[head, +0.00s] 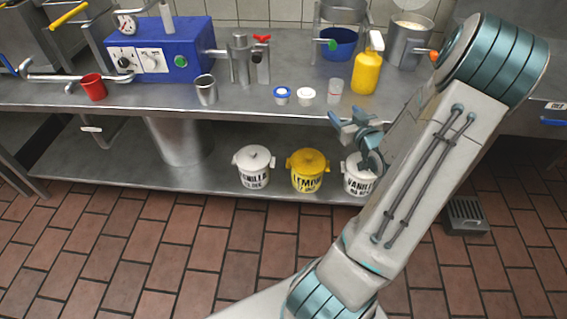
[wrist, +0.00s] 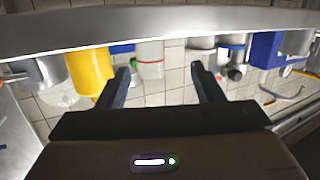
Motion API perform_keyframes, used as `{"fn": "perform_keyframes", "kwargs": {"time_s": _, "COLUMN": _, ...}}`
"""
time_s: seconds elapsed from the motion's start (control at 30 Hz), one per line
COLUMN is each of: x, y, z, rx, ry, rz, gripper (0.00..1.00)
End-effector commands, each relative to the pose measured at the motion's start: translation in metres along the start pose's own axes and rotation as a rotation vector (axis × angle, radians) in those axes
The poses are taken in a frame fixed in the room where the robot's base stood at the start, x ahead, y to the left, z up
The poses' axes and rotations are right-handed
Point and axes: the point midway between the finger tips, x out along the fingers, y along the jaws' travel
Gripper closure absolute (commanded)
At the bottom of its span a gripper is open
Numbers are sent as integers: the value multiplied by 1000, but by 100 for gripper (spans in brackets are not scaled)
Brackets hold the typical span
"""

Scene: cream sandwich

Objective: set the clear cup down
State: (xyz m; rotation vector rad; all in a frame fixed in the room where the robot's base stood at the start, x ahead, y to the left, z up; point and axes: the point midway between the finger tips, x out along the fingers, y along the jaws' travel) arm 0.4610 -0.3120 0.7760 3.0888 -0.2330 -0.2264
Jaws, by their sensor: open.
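The clear cup (head: 335,91) stands upright on the steel counter (head: 235,118), just left of the yellow bottle (head: 367,72). My gripper (head: 352,118) is open in front of the counter's front edge, close below the cup in the head view. The wrist view is upside down. There, a pale translucent shape, likely the clear cup (wrist: 150,72), shows between the spread fingers (wrist: 162,68), beyond their tips. The fingers appear empty and apart from it. The yellow bottle (wrist: 90,68) is beside the left finger.
A white-lidded jar (head: 306,96) and a blue-lidded jar (head: 282,96) stand left of the cup. A steel cup (head: 206,89) and red cup (head: 93,87) are farther left. A steel pot (head: 408,42) and blue bowl (head: 340,43) are behind. Labelled tubs (head: 307,171) sit on the lower shelf.

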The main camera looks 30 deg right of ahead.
Motion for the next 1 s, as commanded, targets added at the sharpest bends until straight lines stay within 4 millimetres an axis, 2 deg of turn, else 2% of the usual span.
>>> {"fn": "perform_keyframes", "kwargs": {"time_s": 0.03, "x": 8, "y": -14, "z": -2, "rx": -33, "ry": -61, "rz": -11, "gripper": 39}}
{"fn": "perform_keyframes", "kwargs": {"time_s": 0.2, "x": 16, "y": -46, "z": -1, "rx": -114, "ry": -290, "rz": 4, "gripper": 39}}
{"fn": "perform_keyframes", "kwargs": {"time_s": 0.33, "x": 12, "y": -70, "z": -5, "rx": -158, "ry": -441, "rz": 23, "gripper": 39}}
{"fn": "perform_keyframes", "kwargs": {"time_s": 0.47, "x": -4, "y": -99, "z": -14, "rx": -188, "ry": -590, "rz": 48, "gripper": 39}}
{"fn": "perform_keyframes", "kwargs": {"time_s": 0.67, "x": -51, "y": -154, "z": -30, "rx": -182, "ry": -809, "rz": 63, "gripper": 39}}
{"fn": "perform_keyframes", "kwargs": {"time_s": 0.9, "x": -136, "y": -226, "z": -45, "rx": -117, "ry": -1058, "rz": -9, "gripper": 39}}
{"fn": "perform_keyframes", "kwargs": {"time_s": 1.0, "x": -171, "y": -250, "z": -48, "rx": -92, "ry": -1146, "rz": -62, "gripper": 39}}
